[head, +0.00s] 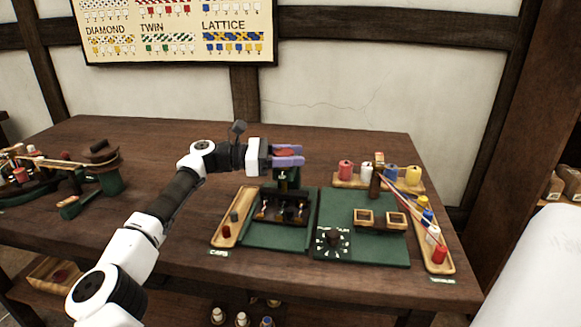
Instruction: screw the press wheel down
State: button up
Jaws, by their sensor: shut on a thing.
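The press (283,207) stands on a green mat near the middle of the table, with a dark base and an upright screw post. At the top of its post is a red wheel (285,153). My gripper (288,155) reaches in from the left with its purple fingers on both sides of the wheel, shut on it. The fingers cover part of the wheel's rim.
A wooden tray marked CAPS (236,217) lies left of the press. The table's back left is clear.

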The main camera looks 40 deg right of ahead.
jog(key=shift+s+r+m+g+y, duration=0.1)
jog(key=shift+m+g+y, duration=0.7)
jog(key=shift+g+y, duration=0.1)
jog(key=shift+s+r+m+g+y, duration=0.1)
jog(key=shift+m+g+y, duration=0.7)
jog(key=shift+g+y, duration=0.1)
jog(key=shift+a+m+g+y, duration=0.15)
jog(key=shift+m+g+y, duration=0.25)
jog(key=shift+m+y, duration=0.15)
jog(key=o, duration=1)
jog(key=shift+s, duration=0.15)
jog(key=shift+f, duration=0.1)
